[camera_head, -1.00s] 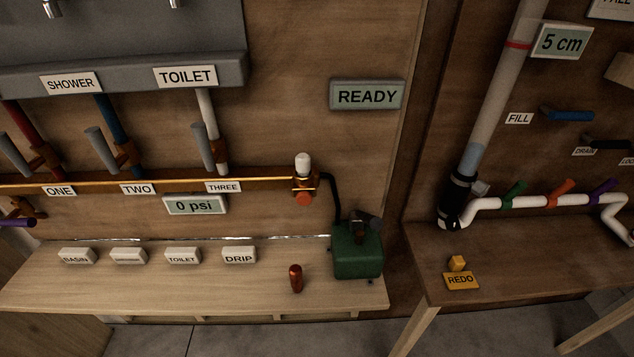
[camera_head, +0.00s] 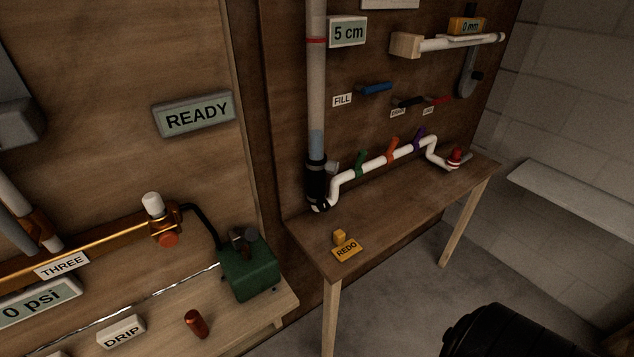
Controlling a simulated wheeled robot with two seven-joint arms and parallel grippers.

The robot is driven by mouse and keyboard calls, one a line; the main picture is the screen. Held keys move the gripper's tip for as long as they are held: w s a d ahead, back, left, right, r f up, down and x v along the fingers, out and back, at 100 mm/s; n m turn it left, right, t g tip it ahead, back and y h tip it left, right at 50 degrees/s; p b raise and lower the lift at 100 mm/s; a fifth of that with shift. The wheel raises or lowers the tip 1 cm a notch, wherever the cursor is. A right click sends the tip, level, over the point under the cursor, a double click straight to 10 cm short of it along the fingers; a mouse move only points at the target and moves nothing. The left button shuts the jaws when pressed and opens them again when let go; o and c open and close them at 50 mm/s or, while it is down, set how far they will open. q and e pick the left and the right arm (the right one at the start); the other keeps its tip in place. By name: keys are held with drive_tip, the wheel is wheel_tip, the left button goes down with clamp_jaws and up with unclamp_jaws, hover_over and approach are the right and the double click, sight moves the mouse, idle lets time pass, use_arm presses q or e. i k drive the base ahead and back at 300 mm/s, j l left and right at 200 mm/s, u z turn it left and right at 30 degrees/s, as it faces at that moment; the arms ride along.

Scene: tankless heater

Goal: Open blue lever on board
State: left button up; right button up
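A blue lever (camera_head: 375,88) sticks out from the dark wooden board (camera_head: 280,110) in the upper middle of the head view. It lies roughly level, just above and to the right of a white label reading FILL (camera_head: 342,100). A black lever (camera_head: 408,102) and a red lever (camera_head: 440,99) sit to its lower right. Neither of my grippers shows. A rounded black part, which may be my own arm, enters at the bottom right, far below the blue lever and not touching it.
A clear vertical pipe (camera_head: 317,85) stands left of the levers, beside a 5 cm display (camera_head: 348,32). A white pipe (camera_head: 375,165) with green, orange and purple handles runs below. A wooden table (camera_head: 400,210) carries a REDO sign (camera_head: 346,250). Open floor lies to the right.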

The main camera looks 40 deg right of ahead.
sight(386, 85)
drive_tip(key=z, duration=1.55)
